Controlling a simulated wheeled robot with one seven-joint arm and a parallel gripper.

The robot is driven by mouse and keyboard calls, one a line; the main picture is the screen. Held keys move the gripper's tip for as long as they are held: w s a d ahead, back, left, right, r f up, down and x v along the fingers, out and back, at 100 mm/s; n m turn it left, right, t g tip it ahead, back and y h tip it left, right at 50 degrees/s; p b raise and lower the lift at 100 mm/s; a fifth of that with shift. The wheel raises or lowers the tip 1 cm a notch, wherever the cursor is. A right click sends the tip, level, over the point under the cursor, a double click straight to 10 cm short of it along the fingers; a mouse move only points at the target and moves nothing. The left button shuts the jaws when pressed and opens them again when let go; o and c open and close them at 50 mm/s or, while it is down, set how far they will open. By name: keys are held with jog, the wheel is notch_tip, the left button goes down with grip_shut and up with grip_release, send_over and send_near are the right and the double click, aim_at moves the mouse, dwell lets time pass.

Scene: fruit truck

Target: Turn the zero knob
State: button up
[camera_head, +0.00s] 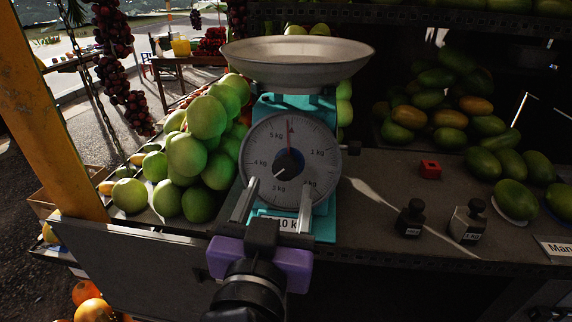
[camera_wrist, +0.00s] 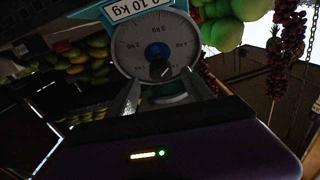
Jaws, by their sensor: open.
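A teal scale (camera_head: 322,225) with a round white dial (camera_head: 262,139) and a metal pan (camera_head: 298,53) on top stands on the counter. A red needle points almost straight up. A dark blue round hub (camera_head: 289,163) is at the dial's middle. I cannot tell which is the zero knob. My gripper (camera_head: 279,184) is open in front of the lower dial. Contact is unclear.
Green fruit (camera_head: 188,154) is piled close to the scale's left. Two black weights (camera_head: 411,220) (camera_head: 467,224) and a red block (camera_head: 430,169) stand on the counter to the right. Mangoes (camera_head: 480,125) lie further right. A yellow post (camera_head: 50,110) rises at the left.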

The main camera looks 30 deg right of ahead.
aim_at(283, 177)
jog(key=p+x, duration=0.2)
jog(key=x, duration=0.5)
jog(key=shift+w+d, duration=0.15)
jog(key=shift+w, duration=0.1)
jog(key=shift+c, duration=0.2)
grip_shut()
jog(key=shift+f, duration=0.1)
jog(key=shift+b, duration=0.55)
